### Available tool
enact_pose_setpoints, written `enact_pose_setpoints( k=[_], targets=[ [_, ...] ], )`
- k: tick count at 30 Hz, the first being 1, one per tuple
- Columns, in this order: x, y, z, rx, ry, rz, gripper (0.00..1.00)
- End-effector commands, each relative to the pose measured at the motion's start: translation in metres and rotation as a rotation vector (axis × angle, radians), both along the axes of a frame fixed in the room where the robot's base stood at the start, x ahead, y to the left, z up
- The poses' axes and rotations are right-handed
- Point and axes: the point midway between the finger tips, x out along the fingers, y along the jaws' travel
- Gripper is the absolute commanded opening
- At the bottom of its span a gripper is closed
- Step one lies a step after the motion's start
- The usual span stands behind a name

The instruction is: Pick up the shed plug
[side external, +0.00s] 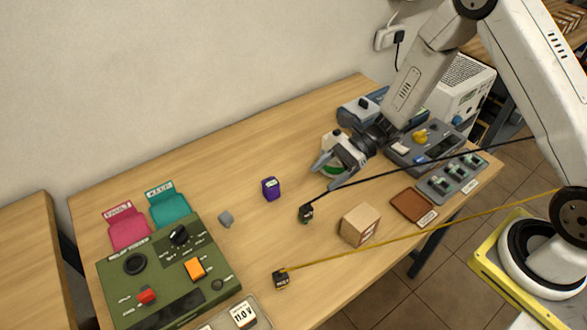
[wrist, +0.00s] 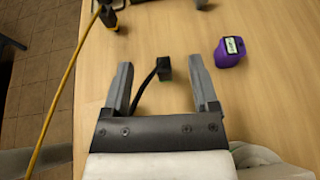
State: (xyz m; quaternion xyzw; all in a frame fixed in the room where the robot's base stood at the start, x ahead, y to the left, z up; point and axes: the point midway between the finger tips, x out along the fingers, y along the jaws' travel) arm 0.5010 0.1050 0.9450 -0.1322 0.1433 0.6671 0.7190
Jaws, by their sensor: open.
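Two small dark plugs lie on the table, and I cannot read which one is marked shed. One plug (side external: 306,213) is on a black cord and has a green patch. In the wrist view this plug (wrist: 165,69) shows between and below my fingers, untouched. The other plug (side external: 281,279) is on a yellow cord nearer the front, and it shows at the top left of the wrist view (wrist: 108,16). My gripper (side external: 334,178) is open and empty above the table, up and right of the black-cord plug in the side view. Its fingers (wrist: 160,67) point toward that plug.
A purple block (side external: 270,188) stands left of my gripper, and a cardboard box (side external: 360,225) stands right of the black-cord plug. A green switch panel (side external: 160,275) is at the left. Grey devices (side external: 430,145) and a brown tray (side external: 413,206) are at the right. Both cords cross the table.

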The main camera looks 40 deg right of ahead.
Motion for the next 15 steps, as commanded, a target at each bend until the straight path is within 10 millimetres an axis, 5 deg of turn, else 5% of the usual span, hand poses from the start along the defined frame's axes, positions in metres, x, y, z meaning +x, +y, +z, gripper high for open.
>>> enact_pose_setpoints(
  k=[6,15],
  targets=[
    [-0.001,0.0,-0.051,0.0,0.004,0.001,0.76],
    [0.0,0.0,-0.076,0.0,-0.001,-0.001,0.76]
  ],
)
